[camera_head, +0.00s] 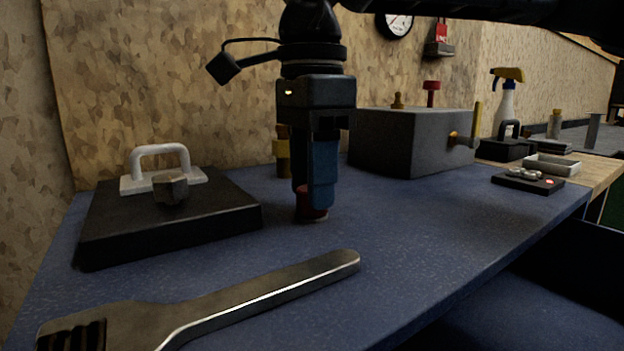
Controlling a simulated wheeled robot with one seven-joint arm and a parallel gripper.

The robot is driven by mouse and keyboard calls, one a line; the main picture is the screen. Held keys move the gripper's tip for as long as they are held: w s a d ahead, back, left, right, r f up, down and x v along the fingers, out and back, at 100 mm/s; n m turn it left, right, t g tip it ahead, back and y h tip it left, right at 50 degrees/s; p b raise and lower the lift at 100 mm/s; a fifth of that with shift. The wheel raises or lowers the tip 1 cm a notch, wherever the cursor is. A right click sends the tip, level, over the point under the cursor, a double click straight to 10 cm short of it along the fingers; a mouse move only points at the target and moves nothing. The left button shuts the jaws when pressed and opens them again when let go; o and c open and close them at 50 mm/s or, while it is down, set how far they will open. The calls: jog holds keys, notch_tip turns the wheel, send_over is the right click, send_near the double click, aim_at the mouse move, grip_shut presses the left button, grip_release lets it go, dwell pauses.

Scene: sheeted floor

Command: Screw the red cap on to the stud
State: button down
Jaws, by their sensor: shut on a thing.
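My gripper (317,182) points down over the blue tabletop and is shut on the red cap (312,215). Only the cap's lower part shows below the fingers, close to the tabletop; I cannot tell whether it touches. A grey box (385,145) stands behind and right of my gripper. On its top are a small brass stud-like piece (397,101) and a red knob-like piece (432,93). I cannot tell for sure which piece is the stud. Anything directly under the cap is hidden.
A black plate (105,228) with a white handle (160,160) and a grey knob (171,189) lies left. A metal tool (260,293) lies in front. A yellow piece (283,158) stands behind my gripper. A black tray (528,182) and spray bottle (505,105) are right.

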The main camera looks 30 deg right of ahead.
jog(key=c, duration=0.6)
grip_release()
jog(key=shift+c, duration=0.9)
jog(key=n+p, duration=0.1)
jog(key=n, duration=0.1)
jog(key=shift+r+n, duration=0.15)
jog(key=shift+n, duration=0.15)
jog(key=n+p, duration=0.2)
jog(key=n, duration=1.5)
jog(key=shift+p, duration=0.3)
